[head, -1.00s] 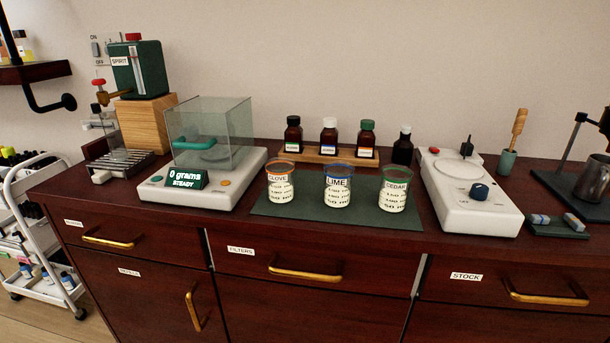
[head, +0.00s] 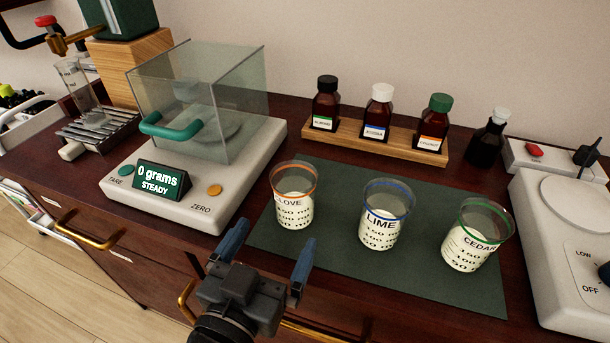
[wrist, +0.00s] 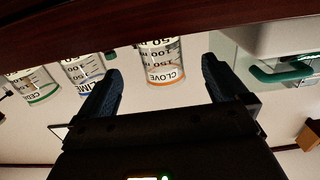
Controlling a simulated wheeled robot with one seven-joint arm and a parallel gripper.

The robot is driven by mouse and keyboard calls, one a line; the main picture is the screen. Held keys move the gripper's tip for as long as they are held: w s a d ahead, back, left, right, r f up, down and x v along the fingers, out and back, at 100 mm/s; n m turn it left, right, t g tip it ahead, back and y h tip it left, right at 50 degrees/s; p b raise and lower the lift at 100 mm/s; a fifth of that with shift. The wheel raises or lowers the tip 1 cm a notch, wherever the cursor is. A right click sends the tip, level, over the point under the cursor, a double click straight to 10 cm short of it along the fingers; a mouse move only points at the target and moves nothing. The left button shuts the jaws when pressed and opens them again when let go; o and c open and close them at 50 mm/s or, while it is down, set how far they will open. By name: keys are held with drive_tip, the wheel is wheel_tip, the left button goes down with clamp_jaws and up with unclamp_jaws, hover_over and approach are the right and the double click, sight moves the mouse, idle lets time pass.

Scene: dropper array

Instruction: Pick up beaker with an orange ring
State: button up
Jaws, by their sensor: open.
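The beaker with an orange ring (head: 294,195), labelled CLOVE, stands upright at the left of a dark green mat (head: 330,262). It also shows in the wrist view (wrist: 163,62), upside down and between the fingers in the picture. My gripper (head: 268,258) is open and empty, in front of the counter edge, lower left of the beaker and apart from it. In the wrist view both fingers of my gripper (wrist: 160,82) are spread wide.
A blue-ringed LIME beaker (head: 383,215) and a green-ringed CEDAR beaker (head: 474,238) stand to its right. A balance (head: 215,200) stands at left, a bottle rack (head: 360,136) behind, a hotplate (head: 575,230) at right. Bare mat lies before the beakers.

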sight(286, 216)
drive_tip(key=shift+x, duration=3.9)
drive_tip(key=shift+c, duration=0.5)
drive_tip(key=c, duration=1.2)
drive_tip(key=shift+c, duration=0.2)
drive_tip(key=shift+r, duration=0.1)
